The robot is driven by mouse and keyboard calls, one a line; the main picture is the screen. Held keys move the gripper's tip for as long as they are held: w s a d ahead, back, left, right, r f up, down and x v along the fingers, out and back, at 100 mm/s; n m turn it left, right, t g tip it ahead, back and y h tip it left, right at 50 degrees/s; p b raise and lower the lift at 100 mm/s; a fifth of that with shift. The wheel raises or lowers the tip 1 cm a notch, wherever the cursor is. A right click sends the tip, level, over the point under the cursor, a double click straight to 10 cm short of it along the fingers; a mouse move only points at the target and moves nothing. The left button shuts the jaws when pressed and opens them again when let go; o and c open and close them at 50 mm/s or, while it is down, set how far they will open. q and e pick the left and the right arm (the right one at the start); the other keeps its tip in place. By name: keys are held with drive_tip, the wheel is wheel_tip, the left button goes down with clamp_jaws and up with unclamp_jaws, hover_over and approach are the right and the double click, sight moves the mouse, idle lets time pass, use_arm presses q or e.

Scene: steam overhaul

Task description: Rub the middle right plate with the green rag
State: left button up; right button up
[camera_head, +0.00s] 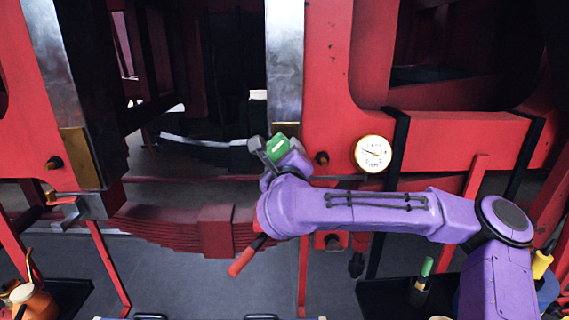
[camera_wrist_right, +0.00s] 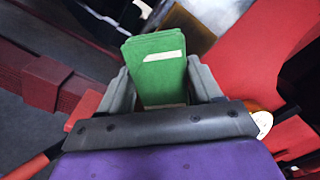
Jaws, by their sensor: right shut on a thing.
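The green rag (camera_head: 277,147) is a folded block with a pale mark, held up at the tip of my right gripper (camera_head: 270,149). In the right wrist view the rag (camera_wrist_right: 158,65) sits between the two grey fingers of the gripper (camera_wrist_right: 162,88), which are shut on it. A tall steel plate (camera_head: 285,60) stands on the right side of the opening, with a brass strip at its foot. The rag is at the brass strip's lower end; I cannot tell whether they touch. Another steel plate (camera_head: 62,80) stands at the left. My left gripper is not in view.
The red frame (camera_head: 335,90) fills the back, with a round white gauge (camera_head: 373,153) at right. A red leaf spring (camera_head: 215,232) lies below the opening. A red-handled tool (camera_head: 246,257) shows below my right arm. An orange can (camera_head: 30,299) stands at lower left.

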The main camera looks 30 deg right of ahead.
drive_tip(key=shift+r, duration=3.35)
drive_tip(key=shift+f+b, duration=0.1)
drive_tip(key=shift+b, duration=0.3)
wheel_tip(320, 180, down, 16)
drive_tip(key=b, duration=1.6)
drive_tip(key=shift+r, duration=0.25)
drive_tip(key=shift+b+v, duration=1)
drive_tip(key=shift+v, duration=2)
